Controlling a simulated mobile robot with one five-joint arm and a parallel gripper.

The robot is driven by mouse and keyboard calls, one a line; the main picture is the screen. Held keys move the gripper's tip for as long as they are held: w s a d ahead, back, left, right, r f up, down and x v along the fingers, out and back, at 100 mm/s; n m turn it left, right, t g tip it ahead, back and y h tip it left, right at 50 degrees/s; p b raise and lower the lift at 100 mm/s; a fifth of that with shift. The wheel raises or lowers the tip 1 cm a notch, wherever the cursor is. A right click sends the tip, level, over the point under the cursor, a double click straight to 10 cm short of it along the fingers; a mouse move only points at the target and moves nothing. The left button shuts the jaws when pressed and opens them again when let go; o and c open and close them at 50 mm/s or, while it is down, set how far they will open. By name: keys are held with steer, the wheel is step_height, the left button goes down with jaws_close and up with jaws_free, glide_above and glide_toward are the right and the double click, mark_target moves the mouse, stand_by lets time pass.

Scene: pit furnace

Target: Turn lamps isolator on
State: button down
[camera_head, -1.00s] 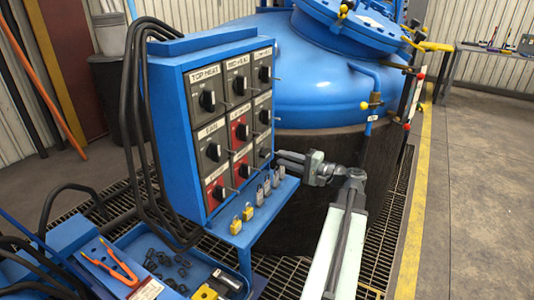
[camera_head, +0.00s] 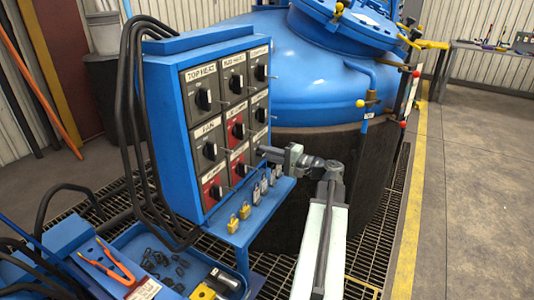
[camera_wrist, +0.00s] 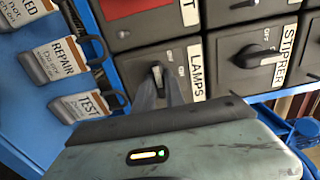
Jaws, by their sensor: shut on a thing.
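The lamps isolator is a dark grey switch plate (camera_wrist: 130,66) labelled LAMPS in the wrist view, at the bottom right of the blue panel. Its black knob (camera_wrist: 157,72) stands upright in that picture. My gripper (camera_wrist: 160,90) is shut on the knob, and its fingers hide the knob's lower part. In the head view my gripper (camera_head: 262,151) reaches the panel's lower right corner from the right and covers much of this isolator. OFF lettering shows beside the knob; its setting is hard to read.
Tagged padlocks, including one marked REPAIR (camera_wrist: 60,60), hang close by. The blue panel (camera_head: 172,130) has several other switches. A tray (camera_head: 205,262) and the furnace (camera_head: 300,80) stand near.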

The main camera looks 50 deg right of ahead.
steer(key=shift+m, duration=0.3)
steer(key=shift+s+m, duration=0.1)
steer(key=shift+m, duration=8.5)
steer(key=c, duration=1.7)
jaws_free()
steer(key=shift+s, duration=0.1)
